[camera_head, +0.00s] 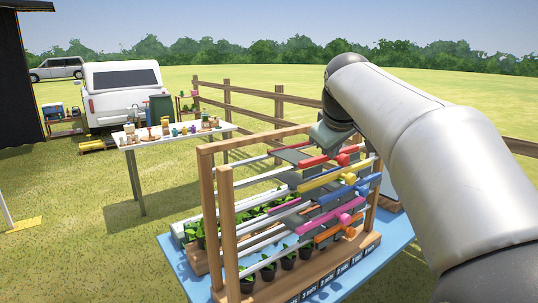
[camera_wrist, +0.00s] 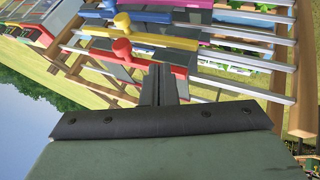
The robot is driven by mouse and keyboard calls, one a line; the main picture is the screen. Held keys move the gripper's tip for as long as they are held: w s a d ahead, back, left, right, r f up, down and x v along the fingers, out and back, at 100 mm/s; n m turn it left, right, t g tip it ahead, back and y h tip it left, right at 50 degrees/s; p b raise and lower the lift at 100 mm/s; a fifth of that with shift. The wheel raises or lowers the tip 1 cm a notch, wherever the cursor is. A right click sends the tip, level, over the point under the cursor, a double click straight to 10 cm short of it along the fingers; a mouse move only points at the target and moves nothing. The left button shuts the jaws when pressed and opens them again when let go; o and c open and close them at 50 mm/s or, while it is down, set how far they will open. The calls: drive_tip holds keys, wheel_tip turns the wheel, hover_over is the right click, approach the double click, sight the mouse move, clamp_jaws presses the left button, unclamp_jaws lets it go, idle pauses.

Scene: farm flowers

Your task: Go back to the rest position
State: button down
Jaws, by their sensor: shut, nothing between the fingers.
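My gripper (camera_wrist: 158,80) shows in the wrist view with its two dark fingers together and nothing between them. It is close to the red bar (camera_wrist: 142,60) with its round red knob; I cannot tell whether it touches it. In the head view, my arm comes in from the right and bends down at the top of the wooden rack (camera_head: 223,225). The gripper's dark body (camera_head: 328,137) is there by the upper bars, and its fingertips cannot be made out.
The rack carries grey rails and coloured bars, including a yellow bar (camera_head: 325,178). Potted green plants (camera_head: 288,258) stand in it on a blue table (camera_head: 180,262). A white table (camera_head: 150,141) with small pots stands behind left. A wooden fence (camera_head: 262,92) and open grass lie beyond.

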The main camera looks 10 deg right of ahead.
drive_tip(key=s+a+f+m+g+y, duration=0.1)
drive_tip(key=s+a+f+m+g, duration=0.1)
drive_tip(key=s+f, duration=1.2)
drive_tip(key=s+a+f+m+g+y, duration=0.1)
drive_tip(key=s+a+f+m+g, duration=0.2)
drive_tip(key=s+f, duration=1.2)
drive_tip(key=a+f+g, duration=0.2)
drive_tip(key=a+f, duration=0.1)
drive_tip(key=a, duration=0.1)
drive_tip(key=shift+a+f, duration=0.2)
drive_tip(key=shift+f, duration=0.15)
